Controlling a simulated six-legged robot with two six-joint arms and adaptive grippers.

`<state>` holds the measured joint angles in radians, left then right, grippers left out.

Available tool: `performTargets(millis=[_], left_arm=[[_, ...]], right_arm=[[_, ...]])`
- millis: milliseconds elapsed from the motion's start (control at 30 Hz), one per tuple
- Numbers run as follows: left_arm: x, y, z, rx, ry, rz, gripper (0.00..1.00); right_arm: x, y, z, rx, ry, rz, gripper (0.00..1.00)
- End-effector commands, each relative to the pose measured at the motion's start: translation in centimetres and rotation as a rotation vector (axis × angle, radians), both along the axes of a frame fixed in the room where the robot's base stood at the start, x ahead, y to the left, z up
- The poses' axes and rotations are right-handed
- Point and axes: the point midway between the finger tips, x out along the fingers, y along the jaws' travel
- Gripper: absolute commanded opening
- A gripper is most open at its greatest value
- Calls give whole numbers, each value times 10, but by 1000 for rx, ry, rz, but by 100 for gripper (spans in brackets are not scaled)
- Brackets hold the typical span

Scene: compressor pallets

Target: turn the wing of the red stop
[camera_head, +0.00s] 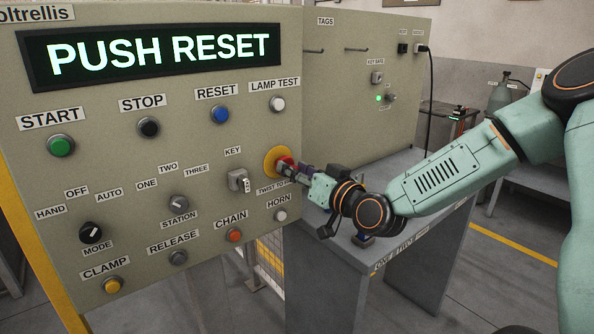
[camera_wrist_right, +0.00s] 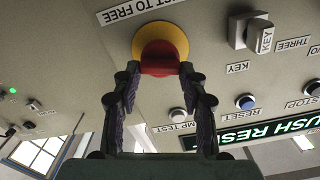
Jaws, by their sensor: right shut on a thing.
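The red stop (camera_head: 285,162) sits on a yellow round plate (camera_head: 271,158) at the right side of the control panel, above a partly hidden "TWIST TO FREE" label. My right gripper (camera_head: 294,168) reaches it from the right and is shut on it. In the right wrist view the red stop (camera_wrist_right: 159,62) shows in front of its yellow ring (camera_wrist_right: 160,38), and the fingertips of my right gripper (camera_wrist_right: 159,74) close on its two sides. How the fingers touch the wing is hard to tell. My left gripper is not in view.
The panel display (camera_head: 160,53) reads "PUSH RESET". A key switch (camera_head: 239,181), a horn button (camera_head: 281,214) and a white lamp test button (camera_head: 277,104) are close around the stop. A grey bench (camera_head: 340,262) stands below my right forearm.

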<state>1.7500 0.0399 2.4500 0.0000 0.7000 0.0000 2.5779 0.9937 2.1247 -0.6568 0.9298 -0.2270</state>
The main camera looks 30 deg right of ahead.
Motion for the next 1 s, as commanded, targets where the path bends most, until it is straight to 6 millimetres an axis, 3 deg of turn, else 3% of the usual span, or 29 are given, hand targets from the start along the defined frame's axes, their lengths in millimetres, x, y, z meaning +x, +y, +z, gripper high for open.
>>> performTargets(millis=[500, 1000], left_arm=[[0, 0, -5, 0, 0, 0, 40], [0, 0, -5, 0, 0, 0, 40]], right_arm=[[0, -1, -2, 296, 26, 1, 11], [0, -1, -2, 341, 30, 1, 11]])
